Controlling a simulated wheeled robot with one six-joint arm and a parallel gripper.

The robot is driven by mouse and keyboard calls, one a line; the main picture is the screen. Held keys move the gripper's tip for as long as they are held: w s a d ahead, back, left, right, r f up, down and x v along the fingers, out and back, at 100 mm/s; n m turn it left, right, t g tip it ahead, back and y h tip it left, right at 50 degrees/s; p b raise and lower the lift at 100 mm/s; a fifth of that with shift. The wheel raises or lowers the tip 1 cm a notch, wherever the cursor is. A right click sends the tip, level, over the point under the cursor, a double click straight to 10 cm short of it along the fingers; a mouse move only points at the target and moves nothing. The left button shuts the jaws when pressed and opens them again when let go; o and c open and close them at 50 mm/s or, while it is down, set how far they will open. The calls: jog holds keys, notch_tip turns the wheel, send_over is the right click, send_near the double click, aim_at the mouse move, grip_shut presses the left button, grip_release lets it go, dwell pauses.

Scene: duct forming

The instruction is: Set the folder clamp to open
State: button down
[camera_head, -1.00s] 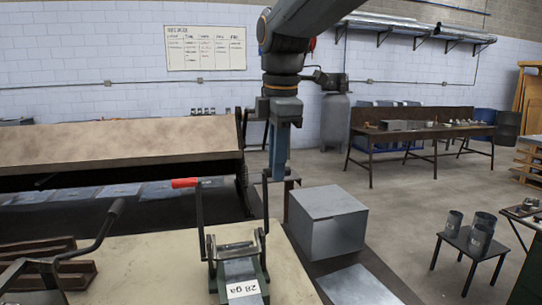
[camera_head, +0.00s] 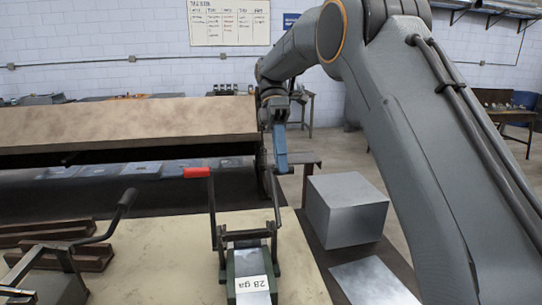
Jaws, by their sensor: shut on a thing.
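The folder (camera_head: 120,122) is a long machine with a tan, scuffed beam across the left of the view. Dark end parts (camera_head: 262,165) stand at its right end. My gripper (camera_head: 281,168), with a blue finger part showing, is at this end and leans slightly. It is shut on what seems to be a dark lever (camera_head: 274,190); the grasp itself is small and partly hidden. I cannot tell whether the folder clamp is open or shut.
Another black-handled tool (camera_head: 65,255) is at left. A grey metal block (camera_head: 345,208) and a flat sheet (camera_head: 372,283) lie right.

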jog(key=shift+w+d+f+g, duration=0.1)
jog(key=shift+w+f+g, duration=0.3)
jog(key=shift+f, duration=0.15)
jog(key=shift+s+f, duration=0.1)
jog(key=shift+f, duration=0.1)
jog(key=c, duration=1.7)
grip_release()
jog(key=shift+o, duration=0.3)
jog(key=shift+r, duration=0.1)
jog(key=shift+r, duration=0.1)
